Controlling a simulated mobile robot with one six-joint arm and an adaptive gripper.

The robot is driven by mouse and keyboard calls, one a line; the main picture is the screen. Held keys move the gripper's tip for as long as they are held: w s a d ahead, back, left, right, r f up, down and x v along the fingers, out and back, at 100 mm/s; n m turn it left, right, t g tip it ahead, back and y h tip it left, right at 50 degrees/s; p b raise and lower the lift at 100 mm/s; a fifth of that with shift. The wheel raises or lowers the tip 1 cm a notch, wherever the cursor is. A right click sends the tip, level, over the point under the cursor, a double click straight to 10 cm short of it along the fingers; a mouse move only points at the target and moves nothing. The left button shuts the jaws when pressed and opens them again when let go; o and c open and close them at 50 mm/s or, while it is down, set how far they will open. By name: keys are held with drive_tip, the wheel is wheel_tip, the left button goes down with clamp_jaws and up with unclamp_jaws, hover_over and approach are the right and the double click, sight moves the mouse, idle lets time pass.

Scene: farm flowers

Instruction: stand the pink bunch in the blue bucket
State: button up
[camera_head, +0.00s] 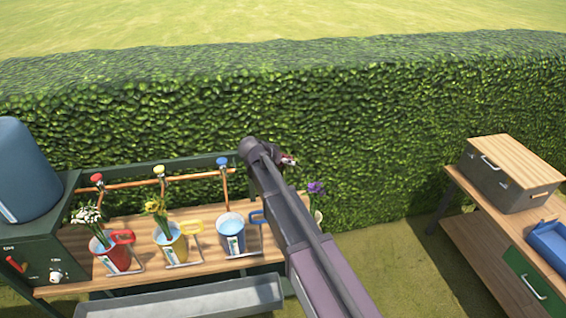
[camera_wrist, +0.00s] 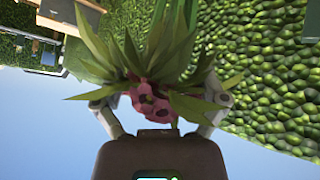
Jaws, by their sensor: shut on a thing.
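The blue bucket (camera_head: 232,243) stands on the wooden bench, upright, with no flowers showing in it. In the wrist view, the pink bunch (camera_wrist: 153,98), with long green leaves (camera_wrist: 165,50), sits between the two fingers of my gripper (camera_wrist: 158,104), which is shut on it. In the head view, my gripper (camera_head: 289,160) is at the far end of my arm, high and beyond the right of the blue bucket, against the hedge. Only a small reddish bit of the bunch shows there; my arm hides the rest.
A red bucket (camera_head: 113,258) holds white flowers and a yellow bucket (camera_head: 174,250) holds yellow flowers. Taps on a copper pipe (camera_head: 130,184) run behind the buckets. Purple flowers (camera_head: 316,188) stand right of my arm. A grey trough (camera_head: 190,301) lies in front; a second bench (camera_head: 475,215) stands right.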

idle(0.3)
drive_tip(key=shift+r+p, duration=1.3)
drive_tip(key=shift+r, duration=0.05)
drive_tip(key=shift+r, duration=0.25)
drive_tip(key=shift+s+f, duration=0.1)
